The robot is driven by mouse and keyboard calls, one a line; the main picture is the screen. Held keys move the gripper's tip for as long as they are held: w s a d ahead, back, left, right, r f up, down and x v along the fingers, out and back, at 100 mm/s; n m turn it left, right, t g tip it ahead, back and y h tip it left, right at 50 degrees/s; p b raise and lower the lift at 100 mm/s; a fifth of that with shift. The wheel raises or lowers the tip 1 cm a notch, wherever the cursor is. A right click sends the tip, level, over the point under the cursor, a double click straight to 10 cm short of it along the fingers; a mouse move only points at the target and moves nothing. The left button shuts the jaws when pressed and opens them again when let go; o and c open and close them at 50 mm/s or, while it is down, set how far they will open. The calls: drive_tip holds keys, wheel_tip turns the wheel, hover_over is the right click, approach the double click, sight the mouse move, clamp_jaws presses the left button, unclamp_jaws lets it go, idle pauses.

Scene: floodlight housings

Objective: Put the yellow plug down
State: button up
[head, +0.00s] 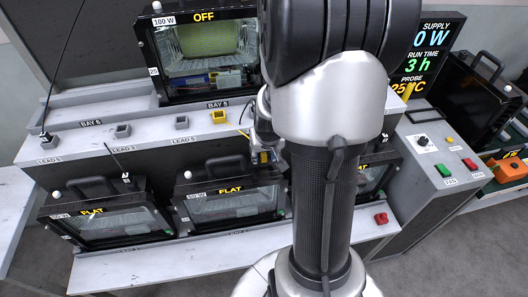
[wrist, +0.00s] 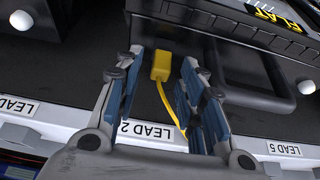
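The yellow plug (wrist: 160,66) shows in the wrist view between the tips of my gripper (wrist: 160,72), with a gap on each side of it. Its yellow cable runs back towards the shelf edge labelled LEAD 2 (wrist: 146,131). My gripper's blue-padded fingers are apart. In the head view my gripper (head: 264,155) is low in front of the shelf, beside the middle floodlight housing, with some yellow showing at its fingers. A yellow holder (head: 219,117) stands on the shelf behind it. I cannot tell what the plug rests on.
The middle housing (head: 232,200) and left housing (head: 108,221) are marked FLAT; another is partly hidden behind my arm. A housing marked OFF (head: 205,55) stands above on the shelf. Grey holders line the ledge. A control panel (head: 430,150) with green and red buttons is at right.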

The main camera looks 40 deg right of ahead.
drive_tip(key=p+v, duration=0.5)
drive_tip(key=v, duration=0.8)
drive_tip(key=shift+w+d, duration=0.15)
